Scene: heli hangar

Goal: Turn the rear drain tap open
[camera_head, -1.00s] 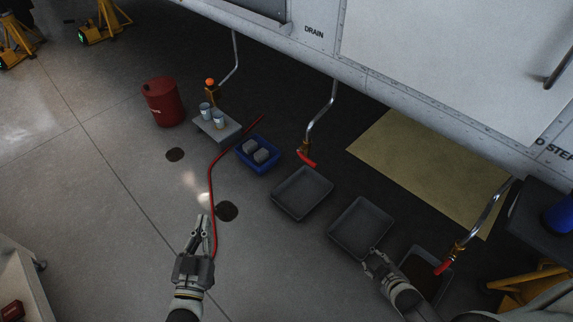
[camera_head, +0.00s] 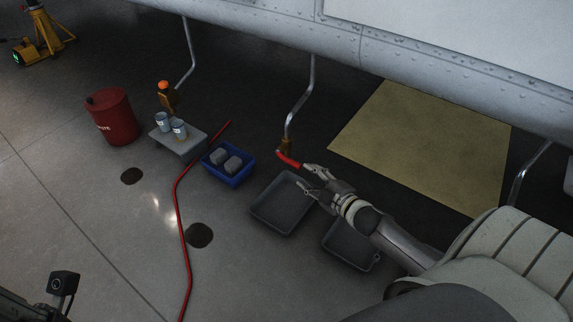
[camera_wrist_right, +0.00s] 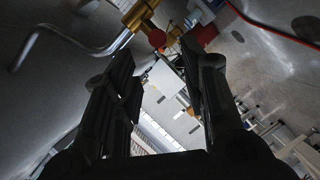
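The middle drain tap (camera_head: 287,146) is a brass valve at the lower end of a bent metal pipe, with a red lever (camera_head: 289,160) pointing down to the right. My right gripper (camera_head: 304,177) is open, with its fingertips close to the lever's free end. I cannot tell whether they touch it. In the right wrist view, the brass tap body (camera_wrist_right: 138,15) and the red lever end (camera_wrist_right: 157,38) show beyond the spread fingers, with nothing between them. Another tap (camera_head: 167,98), with an orange knob, hangs at the left.
Grey trays (camera_head: 266,213) stand on the floor under and beside my right arm. A blue bin (camera_head: 211,176), a grey stand (camera_head: 188,151) with cans, a red drum (camera_head: 117,120) and a red hose (camera_head: 181,225) lie left. The hull hangs overhead.

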